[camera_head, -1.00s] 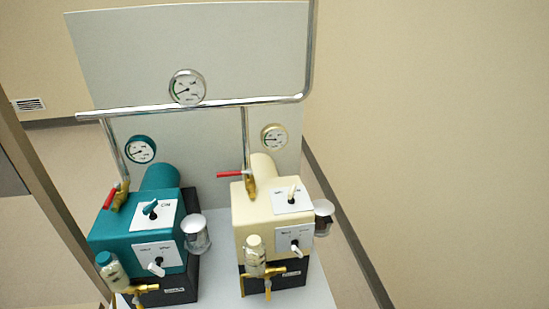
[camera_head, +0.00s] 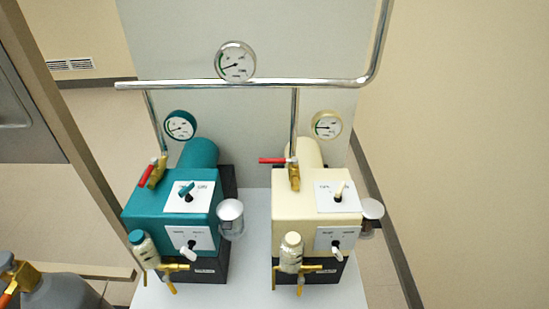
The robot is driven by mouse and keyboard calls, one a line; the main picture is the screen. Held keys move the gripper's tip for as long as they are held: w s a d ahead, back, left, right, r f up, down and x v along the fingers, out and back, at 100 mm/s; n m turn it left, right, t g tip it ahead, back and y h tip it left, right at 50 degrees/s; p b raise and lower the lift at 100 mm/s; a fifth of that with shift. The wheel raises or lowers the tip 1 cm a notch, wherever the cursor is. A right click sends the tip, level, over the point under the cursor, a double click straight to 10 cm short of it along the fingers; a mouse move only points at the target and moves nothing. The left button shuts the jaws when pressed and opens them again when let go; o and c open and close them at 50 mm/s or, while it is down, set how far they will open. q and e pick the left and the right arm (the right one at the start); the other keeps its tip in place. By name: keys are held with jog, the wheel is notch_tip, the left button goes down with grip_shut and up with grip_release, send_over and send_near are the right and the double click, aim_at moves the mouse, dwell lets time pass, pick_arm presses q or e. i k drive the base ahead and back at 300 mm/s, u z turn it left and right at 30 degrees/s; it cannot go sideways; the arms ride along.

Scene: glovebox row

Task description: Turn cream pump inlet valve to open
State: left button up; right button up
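The cream pump (camera_head: 285,207) stands on the right side of the white table. Its inlet valve is a brass body (camera_head: 294,178) at the foot of a vertical steel pipe, with a red lever (camera_head: 272,160). The red lever points left, across the pipe. A cream gauge (camera_head: 327,125) is behind the pump. On the pump's front are a panel with a cream knob (camera_head: 341,190) and a panel with a white knob (camera_head: 336,250). Neither of my grippers shows in this view.
A teal pump (camera_head: 150,205) stands to the left with its own red-levered valve (camera_head: 147,174). A steel pipe (camera_head: 180,84) with a gauge (camera_head: 236,62) runs above both. A grey rounded object with brass fittings (camera_head: 55,290) is at the lower left. Bare table (camera_head: 255,235) lies between the pumps.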

aim_at(294, 160)
jog(key=z, duration=0.85)
jog(key=k, duration=0.75)
jog(key=z, duration=0.4)
